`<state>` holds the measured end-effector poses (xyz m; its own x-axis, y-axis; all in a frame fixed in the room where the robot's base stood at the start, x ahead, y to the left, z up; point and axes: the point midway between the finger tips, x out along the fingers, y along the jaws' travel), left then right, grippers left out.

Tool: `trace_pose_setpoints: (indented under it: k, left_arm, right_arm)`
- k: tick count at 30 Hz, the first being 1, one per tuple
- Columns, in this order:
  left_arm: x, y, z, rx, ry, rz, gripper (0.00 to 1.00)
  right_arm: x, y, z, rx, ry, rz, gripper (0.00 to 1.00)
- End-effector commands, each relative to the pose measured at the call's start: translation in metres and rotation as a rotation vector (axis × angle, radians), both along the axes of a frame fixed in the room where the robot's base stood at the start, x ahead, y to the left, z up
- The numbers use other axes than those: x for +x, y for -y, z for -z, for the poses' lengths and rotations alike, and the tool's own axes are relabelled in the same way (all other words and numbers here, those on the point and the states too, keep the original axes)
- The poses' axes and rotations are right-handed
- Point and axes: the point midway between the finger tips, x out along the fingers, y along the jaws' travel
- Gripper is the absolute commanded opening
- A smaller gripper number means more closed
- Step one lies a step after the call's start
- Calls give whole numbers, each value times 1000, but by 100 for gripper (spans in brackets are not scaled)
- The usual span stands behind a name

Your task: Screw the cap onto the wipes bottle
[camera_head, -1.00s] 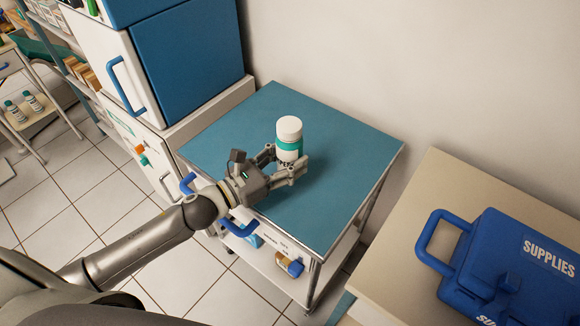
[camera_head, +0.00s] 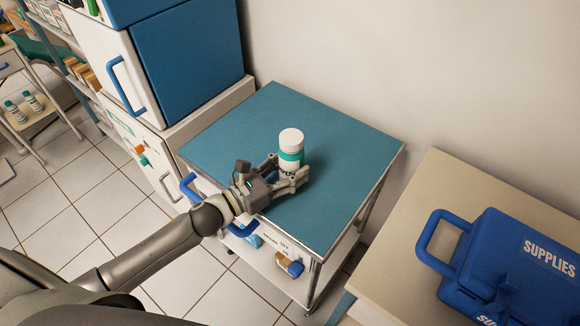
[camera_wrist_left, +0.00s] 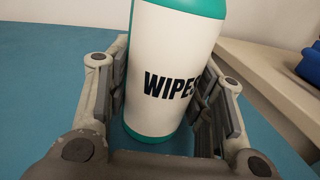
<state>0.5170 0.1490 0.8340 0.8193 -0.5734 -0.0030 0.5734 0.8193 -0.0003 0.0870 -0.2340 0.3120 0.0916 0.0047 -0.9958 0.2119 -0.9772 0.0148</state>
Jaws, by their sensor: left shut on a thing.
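The wipes bottle (camera_head: 290,166) is upright over the blue-topped cart, white with a teal band near its top. A white cap (camera_head: 291,138) sits on its top; I cannot tell how tightly. In the left wrist view the bottle (camera_wrist_left: 165,75) shows the word WIPES and a teal base. My left gripper (camera_head: 287,174) is shut on the bottle's lower body, with fingers on both sides. I cannot tell whether the base touches the cart top. The bottle's top is cut off in the wrist view. My right gripper is not in view.
The cart's blue top (camera_head: 240,135) is otherwise clear. A blue SUPPLIES case (camera_head: 515,265) stands on a beige surface (camera_head: 400,280) at the right. A white and blue cabinet (camera_head: 190,55) stands at the back left. A wall is behind the cart.

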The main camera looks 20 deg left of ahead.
Motion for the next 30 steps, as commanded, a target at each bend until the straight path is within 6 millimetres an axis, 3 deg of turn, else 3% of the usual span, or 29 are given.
trace_pose_setpoints:
  k: [2, 3, 7, 20, 30]
  left_arm:
    - [0, 0, 4, -1, 1, 0, 0]
    - [0, 0, 2, 0, 0, 0, 54]
    - [0, 0, 2, 0, 0, 0, 70]
    - [0, 0, -3, 0, 0, 0, 70]
    - [-36, -25, 2, 0, -3, -1, 70]
  right_arm:
    - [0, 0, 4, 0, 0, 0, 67]
    - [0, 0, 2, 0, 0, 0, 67]
    - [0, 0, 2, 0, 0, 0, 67]
    - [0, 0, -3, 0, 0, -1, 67]
    - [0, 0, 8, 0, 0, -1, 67]
